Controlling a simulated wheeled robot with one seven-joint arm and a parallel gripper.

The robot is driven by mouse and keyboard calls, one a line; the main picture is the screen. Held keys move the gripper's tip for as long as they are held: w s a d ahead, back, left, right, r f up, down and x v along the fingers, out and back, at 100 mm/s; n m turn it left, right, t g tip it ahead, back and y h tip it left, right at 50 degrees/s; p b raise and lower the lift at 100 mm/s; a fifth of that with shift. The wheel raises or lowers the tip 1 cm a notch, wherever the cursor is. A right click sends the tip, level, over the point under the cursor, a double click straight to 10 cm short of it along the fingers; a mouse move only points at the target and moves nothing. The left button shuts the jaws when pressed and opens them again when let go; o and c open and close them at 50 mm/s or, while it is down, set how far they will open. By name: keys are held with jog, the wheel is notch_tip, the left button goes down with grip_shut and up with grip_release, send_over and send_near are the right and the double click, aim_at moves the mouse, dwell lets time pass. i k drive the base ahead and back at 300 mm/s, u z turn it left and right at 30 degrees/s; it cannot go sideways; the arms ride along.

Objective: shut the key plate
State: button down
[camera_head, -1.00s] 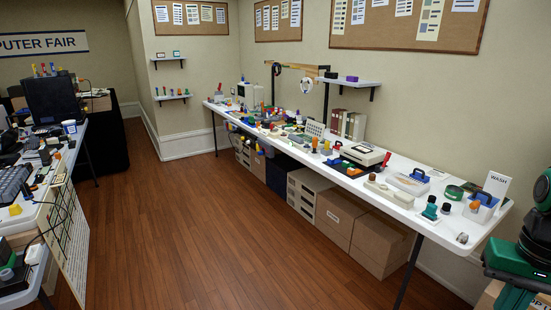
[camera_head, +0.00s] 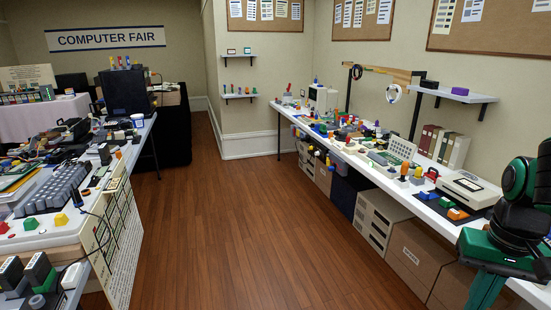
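I cannot tell for sure which thing is the key plate. A pale panel with a grid of small marks (camera_head: 401,149) stands tilted up on the long white table at the right, behind a low grey-green unit (camera_head: 378,158). It may be the key plate, but it is too small to tell whether it is hinged. My green and black arm shows folded at the right edge, in front of that table. My gripper's fingers are not visible.
The long white table (camera_head: 453,217) runs along the right wall, crowded with small coloured parts; boxes (camera_head: 410,257) stand under it. A left table holds a grey keyboard (camera_head: 55,187) and cables. The wooden floor (camera_head: 225,225) between is clear.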

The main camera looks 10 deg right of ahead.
aim_at(405, 149)
jog(key=u, duration=0.15)
jog(key=i, duration=2.25)
jog(key=z, duration=0.75)
jog(key=i, duration=1.35)
jog(key=z, duration=0.4)
